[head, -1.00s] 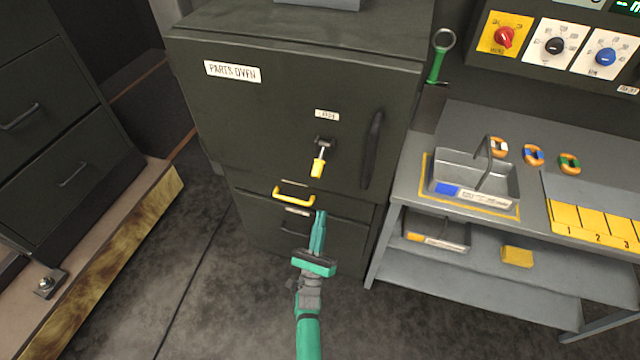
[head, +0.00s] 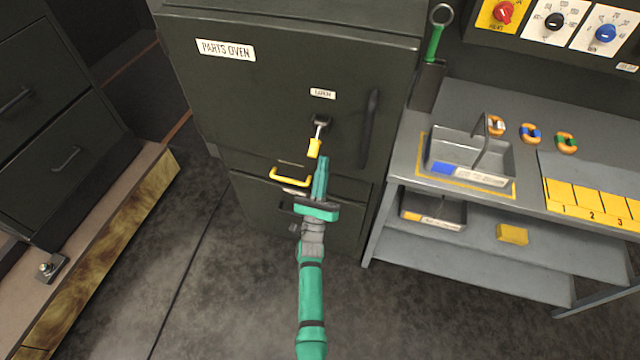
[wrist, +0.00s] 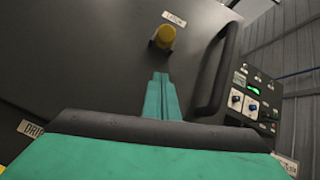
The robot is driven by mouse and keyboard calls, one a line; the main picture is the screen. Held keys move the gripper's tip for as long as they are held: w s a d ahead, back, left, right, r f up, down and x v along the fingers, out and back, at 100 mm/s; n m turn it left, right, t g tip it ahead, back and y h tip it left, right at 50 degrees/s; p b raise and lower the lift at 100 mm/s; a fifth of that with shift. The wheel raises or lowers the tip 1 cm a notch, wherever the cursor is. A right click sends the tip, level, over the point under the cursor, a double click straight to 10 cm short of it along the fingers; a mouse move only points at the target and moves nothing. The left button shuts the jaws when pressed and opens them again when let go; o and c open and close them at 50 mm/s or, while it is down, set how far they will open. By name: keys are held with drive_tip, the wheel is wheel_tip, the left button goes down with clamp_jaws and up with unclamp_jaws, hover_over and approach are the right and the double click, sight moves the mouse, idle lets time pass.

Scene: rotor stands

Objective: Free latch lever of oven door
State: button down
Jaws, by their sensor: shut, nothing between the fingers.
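The parts oven (head: 260,95) is a dark cabinet with a closed door. Its latch lever (head: 315,145) has a yellow grip and hangs downward from a dark pivot, under a small white label. The lever's yellow end also shows in the wrist view (wrist: 164,37), above my fingertips. My gripper (head: 322,160) is green, shut and empty. Its tips are just below and slightly right of the lever's yellow end in the head view, and appear apart from it in the wrist view. The black door handle (head: 369,130) is right of the lever; it also shows in the wrist view (wrist: 216,75).
A yellow drawer handle (head: 290,178) is just left of my gripper. A grey bench (head: 480,125) with a metal tray (head: 440,155) stands at the right. A dark drawer cabinet (head: 50,120) is at the left. Open floor lies between.

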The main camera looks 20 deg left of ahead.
sight(317, 140)
drive_tip(key=shift+s+a+r, duration=0.2)
drive_tip(key=shift+s+r, duration=0.1)
drive_tip(key=shift+r, duration=0.25)
drive_tip(key=shift+s+a+r, duration=0.2)
drive_tip(key=shift+s+r, duration=0.1)
drive_tip(key=shift+r, duration=0.25)
drive_tip(key=shift+s+a+r, duration=0.2)
drive_tip(key=shift+s+r, duration=0.1)
drive_tip(key=shift+r, duration=0.25)
drive_tip(key=shift+d, duration=0.1)
